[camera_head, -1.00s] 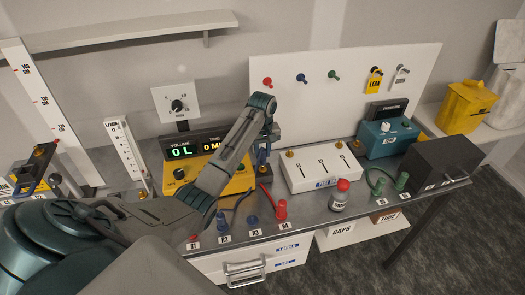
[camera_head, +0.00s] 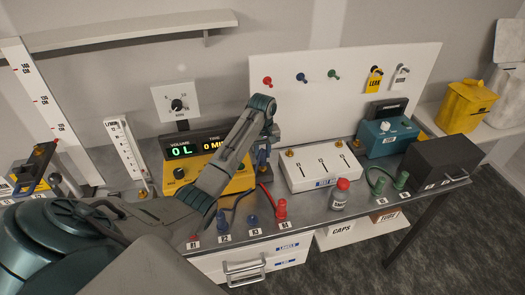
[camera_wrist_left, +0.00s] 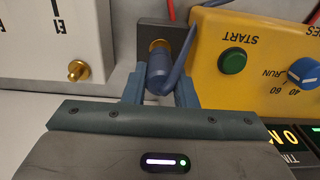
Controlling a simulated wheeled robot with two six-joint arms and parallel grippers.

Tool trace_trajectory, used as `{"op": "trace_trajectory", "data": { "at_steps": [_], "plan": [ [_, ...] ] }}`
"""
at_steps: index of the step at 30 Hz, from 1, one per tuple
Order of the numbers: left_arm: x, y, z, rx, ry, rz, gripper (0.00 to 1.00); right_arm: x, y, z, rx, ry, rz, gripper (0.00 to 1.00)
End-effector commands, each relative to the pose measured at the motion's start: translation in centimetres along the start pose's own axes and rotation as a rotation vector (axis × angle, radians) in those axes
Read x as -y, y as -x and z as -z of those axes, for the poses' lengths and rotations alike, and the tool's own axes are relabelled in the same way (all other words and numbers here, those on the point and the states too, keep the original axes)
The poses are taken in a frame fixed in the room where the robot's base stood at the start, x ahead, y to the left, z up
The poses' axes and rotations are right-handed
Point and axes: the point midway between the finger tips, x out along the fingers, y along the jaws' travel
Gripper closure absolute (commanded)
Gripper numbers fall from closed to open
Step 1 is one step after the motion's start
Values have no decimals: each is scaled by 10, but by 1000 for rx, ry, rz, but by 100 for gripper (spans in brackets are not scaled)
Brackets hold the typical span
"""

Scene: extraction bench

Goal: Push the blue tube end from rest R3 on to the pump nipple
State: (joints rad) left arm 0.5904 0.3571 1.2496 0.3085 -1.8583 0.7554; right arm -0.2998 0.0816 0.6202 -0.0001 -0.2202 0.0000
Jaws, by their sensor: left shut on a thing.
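In the left wrist view, my left gripper (camera_wrist_left: 160,92) is shut on a blue tube end (camera_wrist_left: 158,72), with one finger on each side. The tube end points at a brass nipple (camera_wrist_left: 159,45) on a dark block beside the yellow pump box (camera_wrist_left: 262,40). Brass shows just beyond the tube end; how far the end sits on it I cannot tell. In the head view, my left gripper (camera_head: 262,157) is by the right side of the yellow box (camera_head: 240,180), mostly hidden by my arm. A short blue piece (camera_head: 253,220) stands by label R3. My right gripper is not in view.
A white box with slots (camera_head: 322,170) and brass fittings stands right of the gripper. A red tube end (camera_head: 281,210) is at R4 and a blue one (camera_head: 223,224) at R2. A red-capped bottle (camera_head: 340,195) stands near the bench's front edge.

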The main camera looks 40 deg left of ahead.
Motion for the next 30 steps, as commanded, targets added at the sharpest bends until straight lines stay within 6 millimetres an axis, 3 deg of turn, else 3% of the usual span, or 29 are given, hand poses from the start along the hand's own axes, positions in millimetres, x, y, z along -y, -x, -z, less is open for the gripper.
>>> {"op": "trace_trajectory", "data": {
  "at_steps": [24, 25, 28, 30],
  "plan": [
    [0, -21, 0, 0, 0, 0, 100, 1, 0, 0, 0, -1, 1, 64],
    [0, -20, 0, -1, 0, -1, 69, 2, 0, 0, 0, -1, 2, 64],
    [0, -20, 0, -1, 0, 0, 50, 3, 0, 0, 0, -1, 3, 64],
    [0, -20, 0, 0, 0, 0, 50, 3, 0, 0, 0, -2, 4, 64]
  ]
}}
